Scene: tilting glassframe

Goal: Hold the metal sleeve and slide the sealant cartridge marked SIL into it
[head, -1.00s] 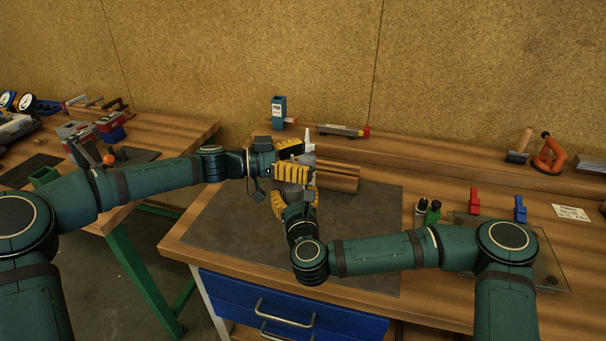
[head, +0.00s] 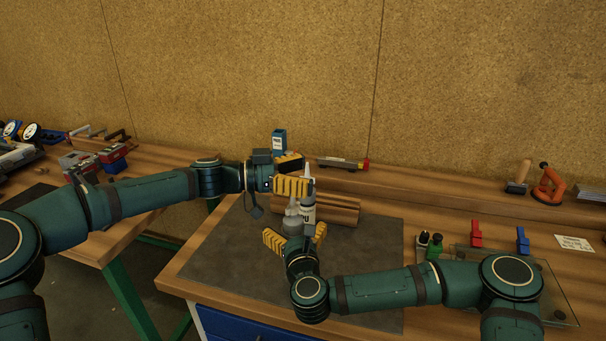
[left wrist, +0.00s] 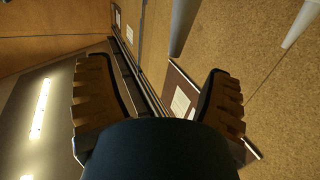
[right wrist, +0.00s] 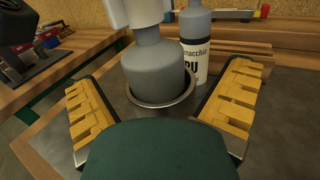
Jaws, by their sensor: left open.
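The metal sleeve (right wrist: 160,104) stands upright, its rim clear in the right wrist view, and it shows small in the head view (head: 292,228). A grey cartridge (right wrist: 155,68) with a pale nozzle base sits inside the sleeve, its shoulder above the rim. Its label is hidden. My right gripper (right wrist: 160,77) has its yellow fingers spread either side of the sleeve, with gaps visible. It is low over the mat in the head view (head: 296,237). My left gripper (head: 300,172) is open above and behind the sleeve. It is empty in the left wrist view (left wrist: 155,68).
A second cartridge marked PU (right wrist: 196,45) stands close behind the sleeve, beside a wooden block (head: 342,210). Small green and black bottles (head: 434,246), a red clip (head: 476,232) and a blue clip (head: 523,240) stand to the right. The dark mat (head: 370,262) has free room.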

